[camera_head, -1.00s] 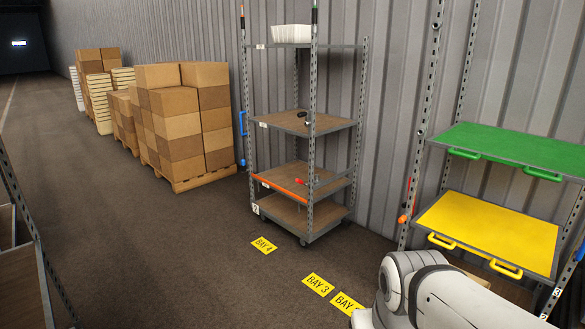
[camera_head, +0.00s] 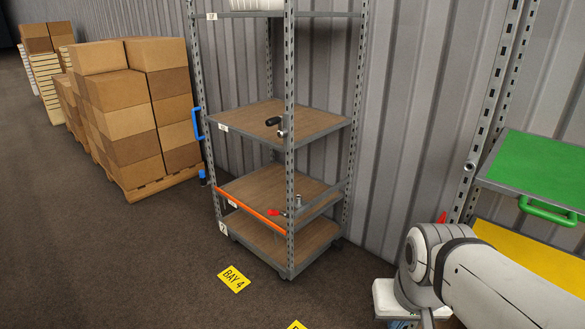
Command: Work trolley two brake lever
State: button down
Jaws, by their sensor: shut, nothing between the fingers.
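A tall metal shelf trolley (camera_head: 289,170) with perforated posts and brown wooden decks stands by the wall, mid-frame. A black-handled lever (camera_head: 273,121) shows higher, above the middle deck. Which of these is the brake lever I cannot tell. My arm reaches in at the lower right, apart from the trolley; my gripper is out of frame.
Stacked cardboard boxes (camera_head: 130,115) on a pallet stand left of the trolley. A blue handle (camera_head: 197,125) is on its left side. A rack with a green shelf (camera_head: 535,168) and a yellow shelf (camera_head: 540,258) is at right. The floor near the BAY 4 sign (camera_head: 234,279) is clear.

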aim_at(271, 212)
jog(key=u, duration=0.4)
jog(key=i, duration=1.7)
jog(key=u, duration=0.55)
jog(key=k, duration=0.75)
jog(key=u, duration=0.2)
jog(key=i, duration=0.85)
jog(key=z, duration=0.1)
